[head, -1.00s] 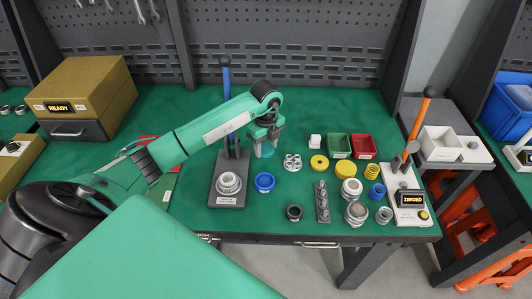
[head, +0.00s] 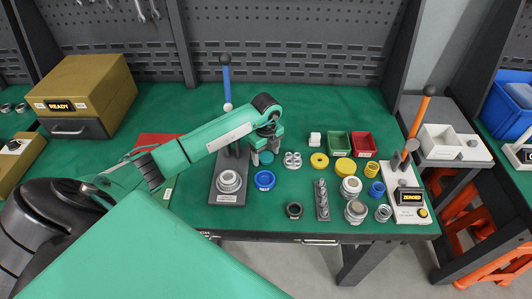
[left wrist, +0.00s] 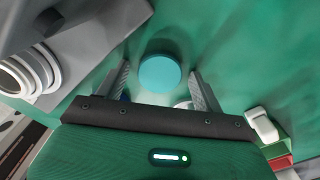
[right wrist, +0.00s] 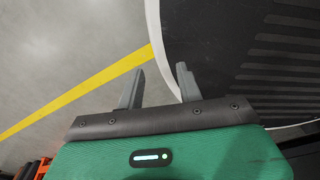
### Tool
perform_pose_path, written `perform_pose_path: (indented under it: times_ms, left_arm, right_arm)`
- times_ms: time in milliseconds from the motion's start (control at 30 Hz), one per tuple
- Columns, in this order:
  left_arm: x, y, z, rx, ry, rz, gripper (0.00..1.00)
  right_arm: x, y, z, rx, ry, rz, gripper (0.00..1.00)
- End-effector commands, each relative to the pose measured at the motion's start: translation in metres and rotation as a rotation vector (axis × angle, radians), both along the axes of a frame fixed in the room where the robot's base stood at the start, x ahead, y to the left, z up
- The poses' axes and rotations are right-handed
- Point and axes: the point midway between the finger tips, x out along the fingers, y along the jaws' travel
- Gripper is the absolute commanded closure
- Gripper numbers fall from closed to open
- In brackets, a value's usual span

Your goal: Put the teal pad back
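The teal pad (head: 266,157) is a small round disc on the green table, to the right of the dark press stand (head: 228,163) with the blue lever. My left gripper (head: 267,143) is right at the pad, coming down over it from behind. In the left wrist view the pad (left wrist: 160,74) shows whole between the two spread fingertips, with a gap on each side, so the left gripper is open and empty. My right gripper (right wrist: 157,78) is open and empty over the floor, away from the table.
A tester with an orange lever (head: 408,198) is at the right edge.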

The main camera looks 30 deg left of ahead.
Motion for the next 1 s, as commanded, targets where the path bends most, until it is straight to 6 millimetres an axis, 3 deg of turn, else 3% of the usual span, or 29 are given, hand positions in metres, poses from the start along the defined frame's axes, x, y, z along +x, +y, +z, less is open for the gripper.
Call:
perform_pose_path:
  times_ms: [267,533,700,1000]
  left_arm:
    - [0.001,0.000,0.008,0.000,-0.003,-0.001,0.31]
    - [0.001,0.001,0.059,0.001,-0.006,-0.001,0.31]
    - [0.001,0.000,0.093,0.001,-0.004,-0.001,0.31]
    - [0.000,0.000,0.122,0.000,0.000,-0.001,0.31]
  right_arm:
    - [-0.001,0.001,0.000,0.001,-0.002,0.000,0.64]
    - [0.000,0.006,-0.011,0.005,0.004,-0.001,0.64]
    - [0.018,0.011,-0.011,0.011,-0.013,-0.001,0.64]
    - [0.030,0.011,-0.010,0.010,-0.025,-0.004,0.64]
